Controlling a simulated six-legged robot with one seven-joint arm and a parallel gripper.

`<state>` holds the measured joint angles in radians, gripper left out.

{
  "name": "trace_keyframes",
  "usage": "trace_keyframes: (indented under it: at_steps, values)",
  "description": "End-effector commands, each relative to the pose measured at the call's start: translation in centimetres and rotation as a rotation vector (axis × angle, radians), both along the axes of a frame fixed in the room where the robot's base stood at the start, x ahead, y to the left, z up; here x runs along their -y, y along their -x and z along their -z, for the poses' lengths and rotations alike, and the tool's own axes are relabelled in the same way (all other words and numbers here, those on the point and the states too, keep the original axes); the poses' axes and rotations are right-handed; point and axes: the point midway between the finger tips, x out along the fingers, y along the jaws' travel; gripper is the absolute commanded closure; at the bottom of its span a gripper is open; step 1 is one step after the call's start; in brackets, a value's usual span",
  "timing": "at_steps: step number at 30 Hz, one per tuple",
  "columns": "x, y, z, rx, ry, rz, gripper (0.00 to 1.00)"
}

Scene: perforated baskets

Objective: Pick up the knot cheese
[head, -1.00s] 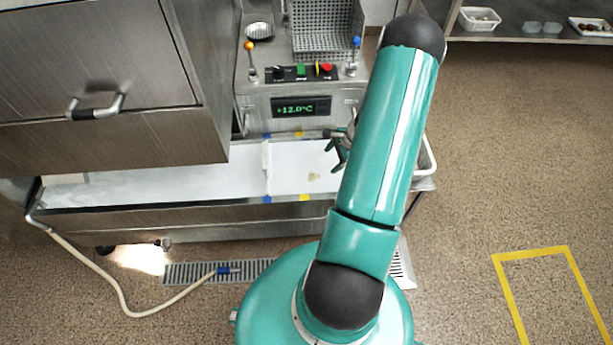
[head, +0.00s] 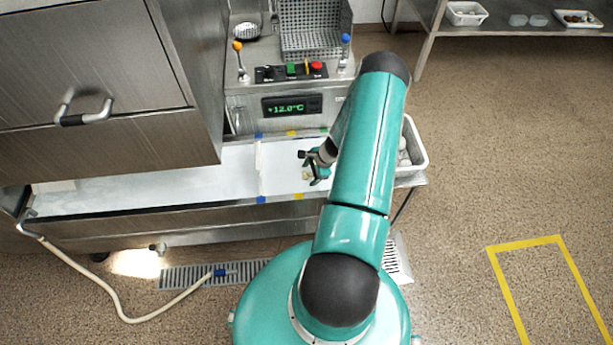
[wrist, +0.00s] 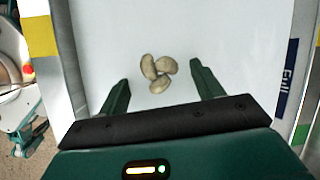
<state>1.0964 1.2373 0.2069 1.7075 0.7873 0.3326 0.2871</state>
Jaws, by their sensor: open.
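The knot cheese (wrist: 158,72) is a small, pale brown, knotted piece with several rounded lobes. It lies on the white work surface in the wrist view. In the head view the cheese (head: 307,174) shows only as a small pale patch beside my gripper, partly covered by it. My gripper (wrist: 160,82) is open and empty, with its two green fingers spread to either side below the cheese in the wrist view. The fingers do not appear to touch it. In the head view my gripper (head: 312,168) is low over the white surface.
A white tray (head: 418,150) stands at the right end of the counter, partly behind my arm. A control panel with a temperature display (head: 291,106) and a perforated basket (head: 315,40) are behind. The white surface (head: 170,180) to the left is mostly clear.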

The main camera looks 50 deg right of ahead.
Motion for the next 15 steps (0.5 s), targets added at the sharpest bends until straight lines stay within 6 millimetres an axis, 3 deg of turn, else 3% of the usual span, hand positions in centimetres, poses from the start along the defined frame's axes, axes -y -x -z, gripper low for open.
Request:
trace_keyframes:
  at_steps: [9,15]
  values:
    - [-0.18,-0.30,0.63,0.001,0.000,0.000,0.36]
    - [-0.16,-0.27,0.61,0.000,0.001,0.001,0.75]
